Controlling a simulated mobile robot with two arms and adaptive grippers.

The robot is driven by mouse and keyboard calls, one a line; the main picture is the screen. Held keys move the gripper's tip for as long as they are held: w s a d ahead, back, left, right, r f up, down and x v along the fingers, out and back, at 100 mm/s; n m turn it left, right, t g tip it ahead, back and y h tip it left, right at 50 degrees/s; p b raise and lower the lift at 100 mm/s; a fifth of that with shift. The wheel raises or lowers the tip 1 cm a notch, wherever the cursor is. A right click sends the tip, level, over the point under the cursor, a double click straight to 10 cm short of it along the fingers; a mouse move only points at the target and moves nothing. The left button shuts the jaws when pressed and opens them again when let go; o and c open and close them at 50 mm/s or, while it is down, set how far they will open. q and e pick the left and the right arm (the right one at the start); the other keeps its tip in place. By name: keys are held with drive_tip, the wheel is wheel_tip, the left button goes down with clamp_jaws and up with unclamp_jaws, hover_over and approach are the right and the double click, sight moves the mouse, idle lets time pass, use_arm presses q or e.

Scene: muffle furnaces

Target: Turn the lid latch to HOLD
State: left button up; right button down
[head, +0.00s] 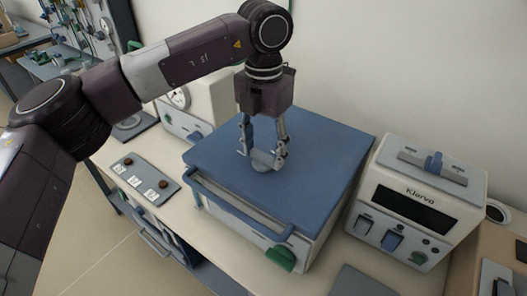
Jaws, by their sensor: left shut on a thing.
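A box-shaped unit with a flat blue lid (318,150) stands at the middle of the bench. A small grey rounded piece (262,166), perhaps the lid latch, sits on top of the lid. My left gripper (263,156) reaches down from above, its fingers shut on this piece. The fingers partly hide it, and I cannot read any HOLD mark or tell which way it points. A blue bar handle (238,209) runs along the unit's front edge, with a green knob (281,258) below it. My right gripper is not in view.
A white "Klervo" unit (463,187) with a dark display stands close on the right. A white unit with a gauge (180,97) stands behind on the left. A grey plate with brown pieces and white labels (135,170) lies on the left bench. The wall is close behind.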

sight(264, 154)
use_arm(q)
drive_tip(key=shift+w+r, duration=0.1)
idle(0.3)
drive_tip(key=o, duration=1.2)
drive_tip(key=shift+c, duration=0.2)
wheel_tip(264, 154, up, 12)
